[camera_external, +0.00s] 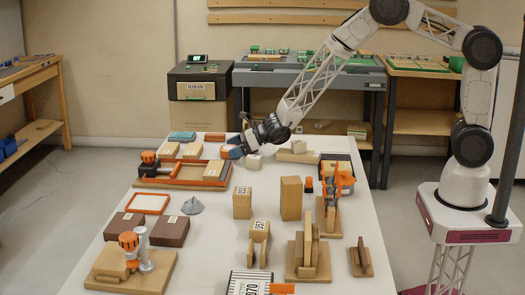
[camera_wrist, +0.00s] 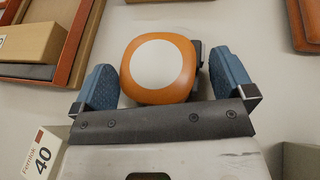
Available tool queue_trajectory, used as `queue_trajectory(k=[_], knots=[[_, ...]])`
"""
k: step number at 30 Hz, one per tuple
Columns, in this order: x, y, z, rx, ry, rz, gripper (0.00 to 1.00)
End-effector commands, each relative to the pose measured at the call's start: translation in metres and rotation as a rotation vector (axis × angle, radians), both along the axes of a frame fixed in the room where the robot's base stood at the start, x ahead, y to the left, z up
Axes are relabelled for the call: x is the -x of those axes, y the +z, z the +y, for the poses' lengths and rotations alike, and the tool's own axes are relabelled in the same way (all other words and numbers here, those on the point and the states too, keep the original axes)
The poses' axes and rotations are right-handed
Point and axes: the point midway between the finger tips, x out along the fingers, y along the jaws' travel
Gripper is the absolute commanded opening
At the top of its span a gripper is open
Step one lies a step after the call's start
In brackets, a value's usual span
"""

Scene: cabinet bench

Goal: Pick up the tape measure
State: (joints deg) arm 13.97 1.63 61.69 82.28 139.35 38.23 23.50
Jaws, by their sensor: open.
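The tape measure (camera_wrist: 160,68), a rounded orange case with a large white disc on its face, lies on the white table in the wrist view. A dark part shows at its right side. My gripper (camera_wrist: 163,76) is open, with one blue padded finger on each side of the tape measure. A gap shows on the left; on the right the finger is close to the dark part, and I cannot tell if they touch. In the external view my gripper (camera_external: 231,152) is low over the table's far part, and the tape measure is mostly hidden by it.
A wooden tray with orange edging (camera_external: 185,183) lies left of my gripper. A labelled block (camera_wrist: 42,155) is near the left finger. Taller wooden blocks (camera_external: 291,198) stand nearer the camera.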

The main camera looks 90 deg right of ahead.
Motion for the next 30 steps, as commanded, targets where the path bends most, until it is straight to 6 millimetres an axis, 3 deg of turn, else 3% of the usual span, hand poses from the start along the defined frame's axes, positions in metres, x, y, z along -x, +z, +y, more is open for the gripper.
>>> queue_trajectory(k=[11, 20, 30], knots=[[0.0001, 0.0002, -0.0001, 0.000, 0.000, 0.000, 1.00], [-0.0001, 0.0008, -0.0003, 0.000, 0.000, -0.001, 0.57], [-0.0003, 0.0045, -0.0002, 0.001, 0.000, -0.001, 0.57]])
